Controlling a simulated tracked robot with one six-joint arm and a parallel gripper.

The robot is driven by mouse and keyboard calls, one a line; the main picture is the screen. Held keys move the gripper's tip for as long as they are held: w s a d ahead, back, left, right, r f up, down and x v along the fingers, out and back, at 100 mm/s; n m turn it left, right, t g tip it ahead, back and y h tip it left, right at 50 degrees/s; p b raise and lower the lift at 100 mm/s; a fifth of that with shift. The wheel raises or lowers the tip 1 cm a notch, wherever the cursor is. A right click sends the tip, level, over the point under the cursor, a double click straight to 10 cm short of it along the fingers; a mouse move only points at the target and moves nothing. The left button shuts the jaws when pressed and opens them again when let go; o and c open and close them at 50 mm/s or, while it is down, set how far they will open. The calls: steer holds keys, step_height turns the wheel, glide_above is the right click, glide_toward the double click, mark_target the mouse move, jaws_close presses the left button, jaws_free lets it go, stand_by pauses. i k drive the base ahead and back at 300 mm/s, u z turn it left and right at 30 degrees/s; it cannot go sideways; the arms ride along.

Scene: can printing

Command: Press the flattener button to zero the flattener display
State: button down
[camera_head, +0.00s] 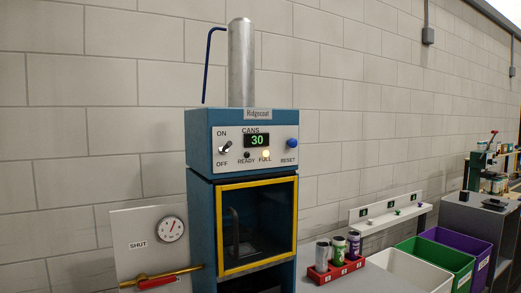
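The flattener (241,200) is a tall blue machine in the middle of the view, with a metal cylinder on top and a yellow-framed front door. Its display (257,141) reads 30 in green under the label CANS. A blue button (292,143) sits at the right of the panel above the label RESET. A toggle switch (226,146) stands between ON and OFF at the left. The FULL lamp (266,154) is lit yellow and the READY lamp (247,155) is dark. My gripper is not in view.
A gauge panel (150,225) marked SHUT with a red-handled valve (158,283) is at the left. A red rack (337,271) of cans stands right of the flattener. White (412,270), green (436,262) and purple (462,249) bins are further right.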

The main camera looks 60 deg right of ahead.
mark_target(292, 142)
steer(key=z, duration=1.85)
